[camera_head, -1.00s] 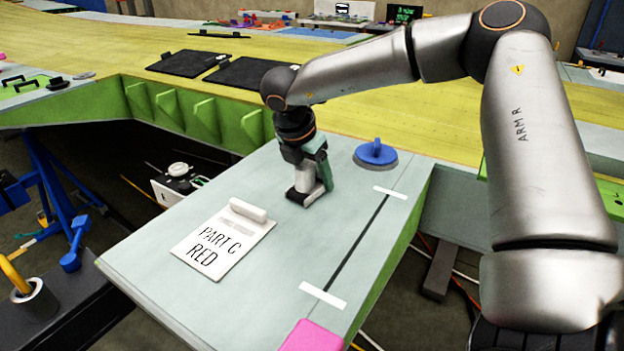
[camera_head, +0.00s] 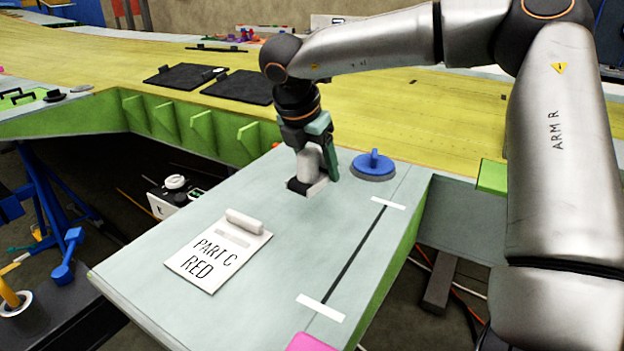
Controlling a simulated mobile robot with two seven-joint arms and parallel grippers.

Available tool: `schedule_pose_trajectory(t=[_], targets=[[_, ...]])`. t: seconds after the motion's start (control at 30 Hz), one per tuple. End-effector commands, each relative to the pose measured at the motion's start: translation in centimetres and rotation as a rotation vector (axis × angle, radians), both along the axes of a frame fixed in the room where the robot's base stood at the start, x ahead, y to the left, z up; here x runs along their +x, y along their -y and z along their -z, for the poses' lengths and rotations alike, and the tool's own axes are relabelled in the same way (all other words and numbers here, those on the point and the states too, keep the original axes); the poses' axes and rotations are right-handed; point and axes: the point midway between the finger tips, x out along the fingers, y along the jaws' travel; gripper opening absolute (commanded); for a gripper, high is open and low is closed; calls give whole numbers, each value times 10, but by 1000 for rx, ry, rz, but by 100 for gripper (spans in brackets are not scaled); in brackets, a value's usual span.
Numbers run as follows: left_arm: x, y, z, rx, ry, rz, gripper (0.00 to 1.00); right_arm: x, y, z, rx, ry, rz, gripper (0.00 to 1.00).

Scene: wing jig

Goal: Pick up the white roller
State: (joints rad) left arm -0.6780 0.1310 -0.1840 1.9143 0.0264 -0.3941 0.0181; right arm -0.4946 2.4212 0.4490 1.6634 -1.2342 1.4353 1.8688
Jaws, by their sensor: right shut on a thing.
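A white cylinder (camera_head: 244,221), roller-shaped, lies along the top edge of the white card (camera_head: 218,262) marked PART C RED. The card lies on the pale grey-green panel. My right gripper (camera_head: 314,160), with teal fingers, points down over the panel, to the upper right of the card and apart from the white cylinder. It is shut on a grey-white upright thing with a dark and pale foot (camera_head: 309,187). The fingers partly hide this thing, and I cannot tell whether it is a roller. The foot looks a little above the panel. My left gripper is not in view.
A blue suction cup (camera_head: 374,166) stands on the panel just right of my right gripper. A pink piece (camera_head: 312,343) lies at the near edge. Black pads (camera_head: 240,87) lie on the yellow wing behind. The panel's middle is bare.

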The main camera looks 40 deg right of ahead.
Motion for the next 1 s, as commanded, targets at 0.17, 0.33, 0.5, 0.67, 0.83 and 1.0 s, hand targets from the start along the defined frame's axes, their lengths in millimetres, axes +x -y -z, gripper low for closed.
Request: schedule_pose_trajectory(t=[0.17,0.33,0.5,0.67,0.83,1.0], targets=[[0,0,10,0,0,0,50,-26,-7,-32,-1,9,-1,0],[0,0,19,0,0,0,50,-56,-14,-43,-2,6,-1,0],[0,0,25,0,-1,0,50,-81,-21,-55,-1,5,-1,0],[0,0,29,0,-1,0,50,-98,-25,-63,-1,4,-1,0],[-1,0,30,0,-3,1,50,-109,-27,-68,-2,1,0,0],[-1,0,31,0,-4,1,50,-112,-28,-70,-1,0,0,0]])
